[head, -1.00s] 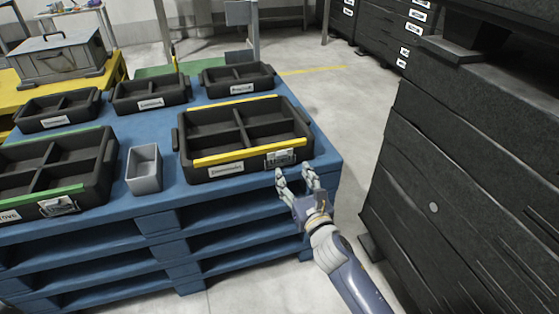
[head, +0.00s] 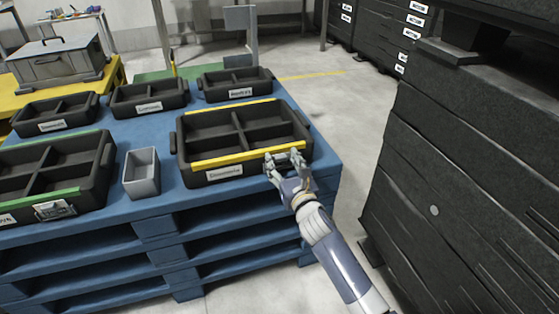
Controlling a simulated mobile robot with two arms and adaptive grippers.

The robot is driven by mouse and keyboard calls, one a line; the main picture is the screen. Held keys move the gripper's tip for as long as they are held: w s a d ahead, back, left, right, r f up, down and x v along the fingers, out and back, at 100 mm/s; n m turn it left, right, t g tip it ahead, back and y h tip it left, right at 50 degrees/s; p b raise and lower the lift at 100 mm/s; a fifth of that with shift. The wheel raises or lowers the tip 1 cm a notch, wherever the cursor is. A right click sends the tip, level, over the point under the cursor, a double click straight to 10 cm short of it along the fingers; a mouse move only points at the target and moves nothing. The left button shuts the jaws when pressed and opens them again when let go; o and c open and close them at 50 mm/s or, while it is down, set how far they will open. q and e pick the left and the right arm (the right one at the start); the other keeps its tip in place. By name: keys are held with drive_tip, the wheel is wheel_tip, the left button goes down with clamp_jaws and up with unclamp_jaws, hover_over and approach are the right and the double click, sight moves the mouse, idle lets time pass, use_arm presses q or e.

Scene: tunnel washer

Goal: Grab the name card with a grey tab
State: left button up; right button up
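A black divided tray with yellow strips (head: 243,150) sits at the front right of the blue pallet. My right gripper (head: 284,161) is at the right part of its front wall, with its fingers apart. It covers the spot where a small card in a clip shows in the earlier frame, so the card is mostly hidden and contact cannot be told. A similar card in a grey clip (head: 54,210) is on the front of the green-striped tray (head: 85,165) at the left. My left gripper is out of view.
A small grey bin (head: 142,173) stands between the two front trays on the blue pallet (head: 160,213). Several smaller black trays line the back. A tall dark stack (head: 460,190) stands at the right, with open floor (head: 345,125) between it and the pallet.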

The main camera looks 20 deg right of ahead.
drive_tip(key=c, duration=0.8)
